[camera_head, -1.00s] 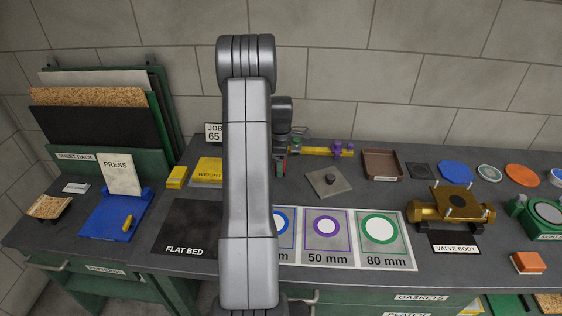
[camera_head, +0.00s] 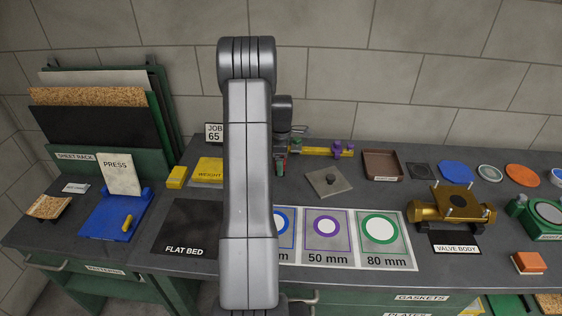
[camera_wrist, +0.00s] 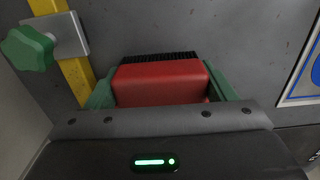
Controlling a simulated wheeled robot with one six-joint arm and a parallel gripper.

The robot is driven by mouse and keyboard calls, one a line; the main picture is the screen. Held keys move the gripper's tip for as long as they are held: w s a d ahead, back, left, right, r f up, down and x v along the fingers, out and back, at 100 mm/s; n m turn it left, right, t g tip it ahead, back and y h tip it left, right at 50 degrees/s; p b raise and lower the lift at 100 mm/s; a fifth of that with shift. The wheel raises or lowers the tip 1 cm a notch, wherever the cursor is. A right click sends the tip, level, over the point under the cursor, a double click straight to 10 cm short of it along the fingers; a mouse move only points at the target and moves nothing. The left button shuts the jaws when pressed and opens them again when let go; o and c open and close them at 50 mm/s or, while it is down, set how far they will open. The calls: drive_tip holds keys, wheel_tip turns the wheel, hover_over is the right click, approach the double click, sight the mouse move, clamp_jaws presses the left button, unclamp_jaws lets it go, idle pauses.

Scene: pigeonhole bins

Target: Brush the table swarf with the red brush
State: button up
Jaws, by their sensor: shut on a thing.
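My gripper (camera_head: 281,165) is over the back of the dark bench, mostly hidden behind my arm in the head view. In the wrist view its green fingers (camera_wrist: 160,92) are shut on the red brush (camera_wrist: 158,82), a red block with a row of black bristles along its far edge. The grey table top (camera_wrist: 235,40) fills the area beyond the bristles. I cannot tell whether the bristles touch it. I cannot make out any swarf clearly in either view.
A yellow bar (camera_head: 318,151) with purple clamps lies near the gripper; its green knob (camera_wrist: 28,48) shows in the wrist view. A grey plate with a peg (camera_head: 328,182), brown tray (camera_head: 383,164), sized mat (camera_head: 408,262) and brass valve body (camera_head: 450,205) stand to the right.

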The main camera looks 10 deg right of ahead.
drive_tip(key=shift+w+d, duration=0.2)
drive_tip(key=shift+w, duration=0.45)
drive_tip(key=shift+r, duration=0.1)
drive_tip(key=shift+r+p, duration=0.5)
drive_tip(key=shift+r, duration=0.4)
